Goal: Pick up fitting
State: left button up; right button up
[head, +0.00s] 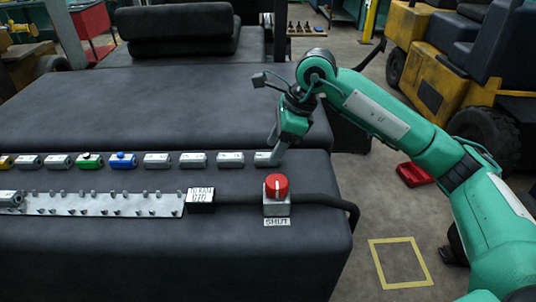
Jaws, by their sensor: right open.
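A row of small fittings lies on the dark padded surface, mostly grey ones such as the rightmost fitting (265,159). A green-topped fitting (89,160), a blue-topped fitting (123,160) and a yellow one (6,162) are further left. My right gripper (277,152) points down at the right end of the rightmost grey fitting, open. I cannot tell whether its fingers straddle or touch the fitting. My left gripper is not in view.
A metal rail with pegs (110,204) lies in front of the row, with a grey fitting (10,198) at its left. A red tray (414,174) is on the floor.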

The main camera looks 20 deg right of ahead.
jog(key=shift+x, duration=1.4)
jog(key=shift+r, duration=0.1)
jog(key=c, duration=1.1)
jog(key=shift+c, duration=0.2)
